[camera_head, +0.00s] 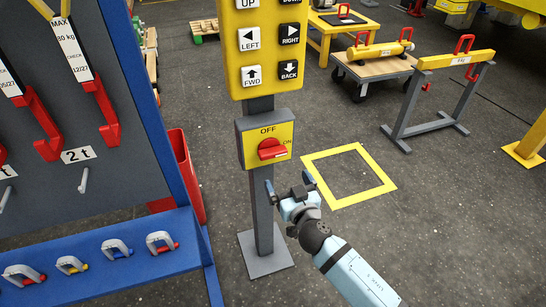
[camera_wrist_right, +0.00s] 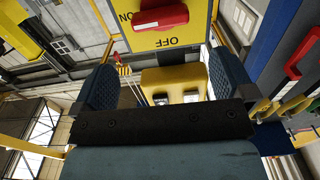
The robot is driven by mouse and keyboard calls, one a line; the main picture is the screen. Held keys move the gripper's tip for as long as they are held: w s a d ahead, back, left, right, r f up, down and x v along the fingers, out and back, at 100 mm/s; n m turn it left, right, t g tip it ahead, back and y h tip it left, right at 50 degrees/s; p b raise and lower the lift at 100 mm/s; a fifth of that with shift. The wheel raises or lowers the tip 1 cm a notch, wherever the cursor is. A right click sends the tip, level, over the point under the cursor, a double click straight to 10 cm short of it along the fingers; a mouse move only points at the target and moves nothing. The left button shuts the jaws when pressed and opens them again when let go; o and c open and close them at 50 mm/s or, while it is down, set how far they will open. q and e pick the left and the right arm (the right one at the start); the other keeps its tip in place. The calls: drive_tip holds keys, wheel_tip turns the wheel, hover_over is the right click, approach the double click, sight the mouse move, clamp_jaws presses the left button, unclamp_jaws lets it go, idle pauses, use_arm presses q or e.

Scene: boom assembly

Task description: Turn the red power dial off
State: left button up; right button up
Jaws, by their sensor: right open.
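The red power dial (camera_head: 271,149) sits on the front of a yellow-faced switch box (camera_head: 245,150) on a grey post. "OFF" is printed above the dial and "ON" to its right. The dial's bar lies roughly level, with a pale mark at its right end on the ON side. My right gripper (camera_head: 288,183) is open and empty, just below the box and apart from the dial. In the right wrist view, the dial (camera_wrist_right: 160,17) is at the top edge, beyond the two spread fingers (camera_wrist_right: 161,82). My left gripper is not in view.
A yellow button panel (camera_head: 268,45) is above the box on the same post. A blue-framed tool rack (camera_head: 150,100) and a red bin (camera_head: 187,175) stand to the left.

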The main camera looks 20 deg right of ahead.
sight(275, 156)
drive_tip(key=w, duration=1.2)
drive_tip(key=shift+a+p, duration=0.15)
drive_tip(key=shift+p, duration=0.15)
drive_tip(key=c, duration=0.6)
